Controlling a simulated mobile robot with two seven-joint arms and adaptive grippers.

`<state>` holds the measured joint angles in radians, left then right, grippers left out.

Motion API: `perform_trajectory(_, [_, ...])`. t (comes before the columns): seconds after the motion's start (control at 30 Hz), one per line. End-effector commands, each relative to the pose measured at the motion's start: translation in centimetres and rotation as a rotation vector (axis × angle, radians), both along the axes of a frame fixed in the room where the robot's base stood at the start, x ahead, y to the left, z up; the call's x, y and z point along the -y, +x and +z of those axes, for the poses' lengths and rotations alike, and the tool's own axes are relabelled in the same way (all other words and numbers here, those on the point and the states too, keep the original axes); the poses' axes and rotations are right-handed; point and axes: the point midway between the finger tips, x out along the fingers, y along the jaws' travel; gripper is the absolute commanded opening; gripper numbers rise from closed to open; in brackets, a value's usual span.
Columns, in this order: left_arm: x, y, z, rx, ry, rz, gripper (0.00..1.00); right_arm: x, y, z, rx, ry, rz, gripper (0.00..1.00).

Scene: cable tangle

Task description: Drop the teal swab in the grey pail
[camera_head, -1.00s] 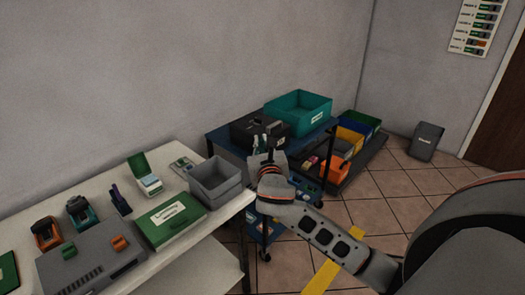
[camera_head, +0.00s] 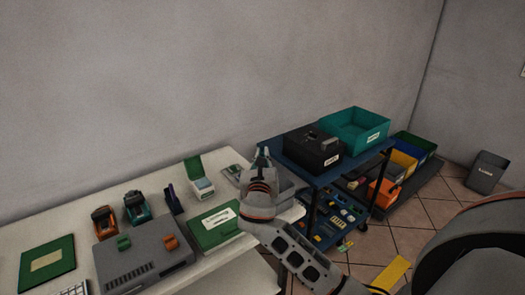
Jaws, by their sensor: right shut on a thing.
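My right gripper (camera_head: 263,153) is raised with its fingers pointing up and away. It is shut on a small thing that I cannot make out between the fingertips. An open grey bin (camera_head: 287,187) stands at the bench's right end, partly hidden behind this gripper. Another grey bin (camera_head: 487,172) with a white label stands on the floor at the far right. I cannot tell which of the two is the pail. No teal swab shows clearly. My left gripper is not in view.
The white bench (camera_head: 85,215) holds a green case (camera_head: 213,232), a grey device (camera_head: 145,262) and several small tools. A blue cart (camera_head: 283,154) carries a black box (camera_head: 313,147) and a teal bin (camera_head: 355,130). Coloured bins stand on the floor beyond.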

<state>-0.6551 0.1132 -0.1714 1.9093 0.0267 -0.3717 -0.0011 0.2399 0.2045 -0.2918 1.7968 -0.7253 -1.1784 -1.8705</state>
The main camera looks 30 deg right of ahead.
Motion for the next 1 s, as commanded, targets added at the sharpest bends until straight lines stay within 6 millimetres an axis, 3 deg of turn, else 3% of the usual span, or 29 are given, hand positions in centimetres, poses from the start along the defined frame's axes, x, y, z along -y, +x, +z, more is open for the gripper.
perform_trajectory(0.33, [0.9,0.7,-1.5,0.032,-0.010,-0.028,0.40,0.0,0.0,-3.7,0.002,0.001,0.000,0.00])
perform_trajectory(0.57, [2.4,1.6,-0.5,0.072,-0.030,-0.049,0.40,0.0,0.0,-5.5,-0.001,-0.002,0.000,0.00])
perform_trajectory(1.0, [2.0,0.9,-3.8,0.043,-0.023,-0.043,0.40,0.0,0.0,-9.6,-0.002,0.000,0.001,0.00])
